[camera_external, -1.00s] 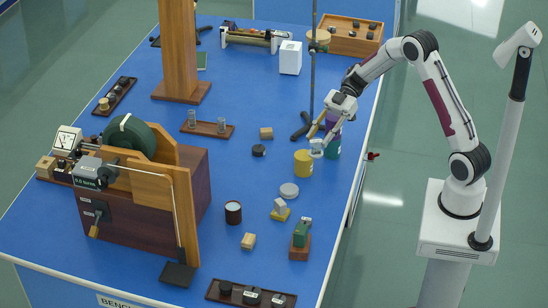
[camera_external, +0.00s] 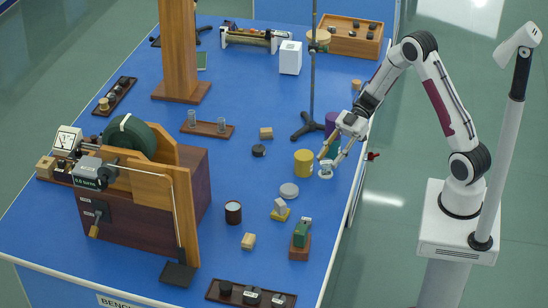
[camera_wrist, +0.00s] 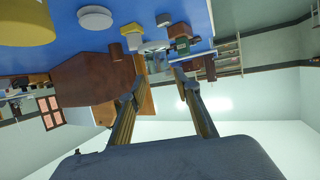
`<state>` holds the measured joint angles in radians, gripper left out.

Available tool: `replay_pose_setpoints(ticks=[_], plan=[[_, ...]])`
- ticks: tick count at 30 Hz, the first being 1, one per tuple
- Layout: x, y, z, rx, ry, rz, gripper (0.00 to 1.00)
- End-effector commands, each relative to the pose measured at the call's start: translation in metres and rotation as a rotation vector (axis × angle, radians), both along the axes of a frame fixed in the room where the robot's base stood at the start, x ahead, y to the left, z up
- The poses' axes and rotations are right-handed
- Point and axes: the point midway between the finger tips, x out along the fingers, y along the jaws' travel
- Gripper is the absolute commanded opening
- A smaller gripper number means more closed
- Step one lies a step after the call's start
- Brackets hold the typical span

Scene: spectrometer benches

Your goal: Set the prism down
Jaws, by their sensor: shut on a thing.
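The prism (camera_external: 326,170) is a small, pale, glassy block at the tips of my gripper (camera_external: 329,160). My gripper is shut on it, reaching down from the right just beside the yellow cylinder (camera_external: 303,163). In the wrist view the clear prism (camera_wrist: 158,63) shows between the two fingertips of my gripper (camera_wrist: 157,74). I cannot tell whether its underside touches the blue bench (camera_external: 325,205).
A purple cylinder (camera_external: 331,122) stands behind my gripper, partly hidden. A grey disc (camera_external: 289,191), a small block on a yellow base (camera_external: 280,210) and a green device on a brown block (camera_external: 301,236) stand nearer the front. A thin stand (camera_external: 312,85) rises behind.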

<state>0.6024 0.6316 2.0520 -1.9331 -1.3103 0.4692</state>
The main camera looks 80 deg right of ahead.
Motion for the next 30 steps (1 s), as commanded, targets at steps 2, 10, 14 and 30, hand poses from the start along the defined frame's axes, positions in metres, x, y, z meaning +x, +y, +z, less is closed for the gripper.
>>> replay_pose_setpoints(ticks=[2,10,14,30], plan=[[0.000,0.000,0.000,0.000,0.000,0.000,0.09],[0.000,0.000,-0.009,0.002,0.002,0.000,0.09],[0.000,0.000,-0.022,0.002,0.002,0.001,0.09],[0.000,0.000,-0.062,0.001,-0.001,0.000,0.09]])
